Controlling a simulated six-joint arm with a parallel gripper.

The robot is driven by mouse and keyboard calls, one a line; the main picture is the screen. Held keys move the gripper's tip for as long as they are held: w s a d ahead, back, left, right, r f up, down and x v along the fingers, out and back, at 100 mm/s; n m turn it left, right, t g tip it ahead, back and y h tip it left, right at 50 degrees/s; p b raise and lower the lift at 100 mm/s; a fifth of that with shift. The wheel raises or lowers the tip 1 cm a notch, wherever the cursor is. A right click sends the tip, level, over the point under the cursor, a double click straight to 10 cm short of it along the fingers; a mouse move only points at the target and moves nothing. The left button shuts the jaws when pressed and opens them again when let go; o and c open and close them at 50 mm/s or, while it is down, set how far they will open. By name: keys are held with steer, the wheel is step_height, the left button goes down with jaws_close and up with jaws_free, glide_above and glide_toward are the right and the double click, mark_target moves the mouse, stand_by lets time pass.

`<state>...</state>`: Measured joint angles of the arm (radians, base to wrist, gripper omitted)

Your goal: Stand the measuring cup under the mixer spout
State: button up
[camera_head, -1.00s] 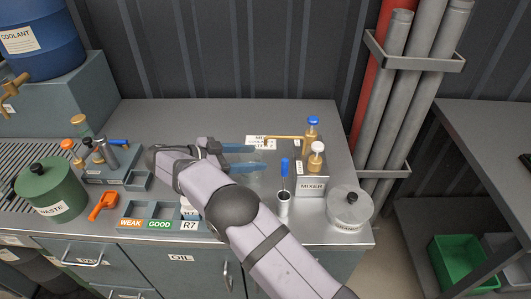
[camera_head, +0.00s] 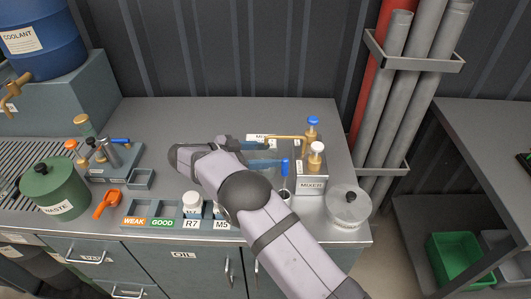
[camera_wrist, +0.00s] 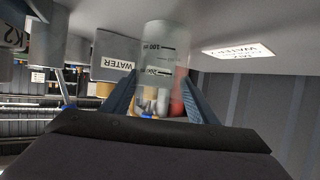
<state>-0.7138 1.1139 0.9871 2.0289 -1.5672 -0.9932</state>
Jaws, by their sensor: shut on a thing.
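The measuring cup (camera_wrist: 165,45) is clear, with dark volume marks, and appears upside down in the wrist view. My gripper (camera_wrist: 160,98) is shut on it, one blue-grey finger on each side. In the head view my gripper (camera_head: 264,153) is at the left side of the mixer (camera_head: 311,186), and the clear cup is hard to make out there. The brass mixer spout (camera_head: 284,137) reaches left from the blue-knobbed post (camera_head: 312,128), close behind my fingers. I cannot tell whether the cup is under the spout's end or touches the bench.
A blue-handled stirrer (camera_head: 285,168) stands in a small cup in front of the mixer, close to my arm. A tray (camera_head: 140,213) with white jars is front left.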

steer(key=o, duration=1)
steer(key=shift+f, duration=0.15)
steer(key=shift+o, duration=0.2)
steer(key=shift+r, duration=0.25)
steer(key=shift+s+a, duration=0.15)
steer(key=shift+a, duration=0.15)
steer(key=b+v, duration=0.2)
steer(key=v, duration=0.9)
steer(key=shift+s+a+r, duration=0.1)
steer(key=shift+s, duration=0.05)
